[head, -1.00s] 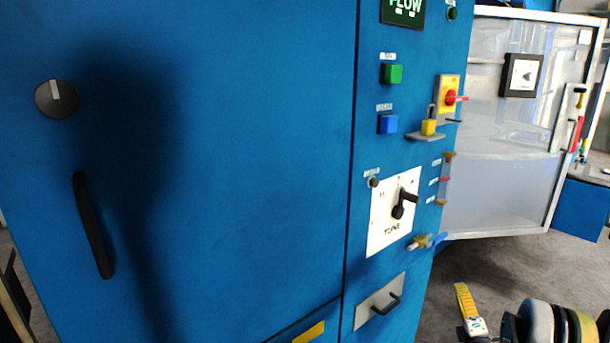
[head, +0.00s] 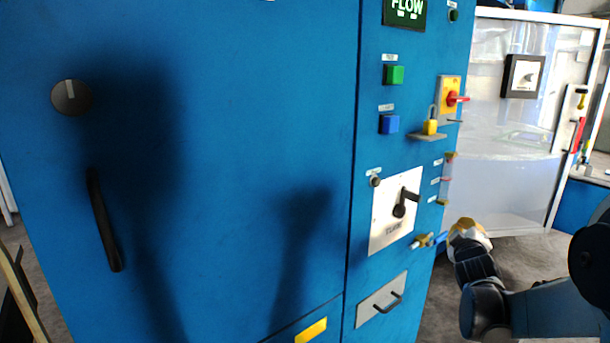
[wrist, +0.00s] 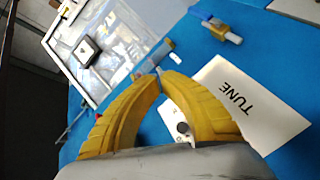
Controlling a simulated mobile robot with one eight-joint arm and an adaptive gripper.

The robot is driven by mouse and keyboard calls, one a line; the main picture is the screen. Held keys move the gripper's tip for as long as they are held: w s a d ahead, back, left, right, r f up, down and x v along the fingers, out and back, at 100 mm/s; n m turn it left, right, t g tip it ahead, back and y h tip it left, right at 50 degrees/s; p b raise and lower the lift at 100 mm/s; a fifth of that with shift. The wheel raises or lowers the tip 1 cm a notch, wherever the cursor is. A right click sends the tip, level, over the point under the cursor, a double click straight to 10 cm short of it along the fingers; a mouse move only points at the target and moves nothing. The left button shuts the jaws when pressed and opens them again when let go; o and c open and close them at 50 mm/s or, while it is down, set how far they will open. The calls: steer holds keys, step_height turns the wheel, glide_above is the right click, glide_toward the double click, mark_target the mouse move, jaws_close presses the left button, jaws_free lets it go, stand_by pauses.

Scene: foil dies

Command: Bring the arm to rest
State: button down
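My gripper (head: 467,226) is in front of the right side of the blue cabinet, low and to the right of the TUNE panel (head: 378,236). In the wrist view my gripper's yellow fingers (wrist: 160,75) arch together and their tips meet, with nothing visibly held. The TUNE panel (wrist: 262,107) lies beyond the right finger there, and its black lever (head: 405,202) shows in the head view. My arm comes in from the lower right of the head view, bent at the wrist.
The blue cabinet (head: 230,150) fills the left and middle. Its front has a green button (head: 394,75), a blue button (head: 389,124), a yellow padlock (head: 430,126), a brass valve (head: 422,241) and a drawer handle (head: 383,303). A clear-panelled door (head: 515,130) stands behind at right.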

steer(key=s+a+r+m+g+y, duration=0.2)
steer(key=s+a+m+g, duration=0.2)
steer(key=s+a, duration=0.9)
steer(key=s+a+f+m+g+y, duration=0.1)
steer(key=s+a+f, duration=0.1)
steer(key=s, duration=0.5)
steer(key=s+a+f+m+g+y, duration=0.1)
steer(key=s+a+f+g, duration=0.1)
steer(key=s, duration=0.6)
steer(key=s+a+f+m+g+y, duration=0.1)
steer(key=s+a+f, duration=0.3)
steer(key=s, duration=0.4)
steer(key=shift+s+a+f+y, duration=0.25)
steer(key=shift+a+y, duration=0.25)
steer(key=shift+a, duration=0.35)
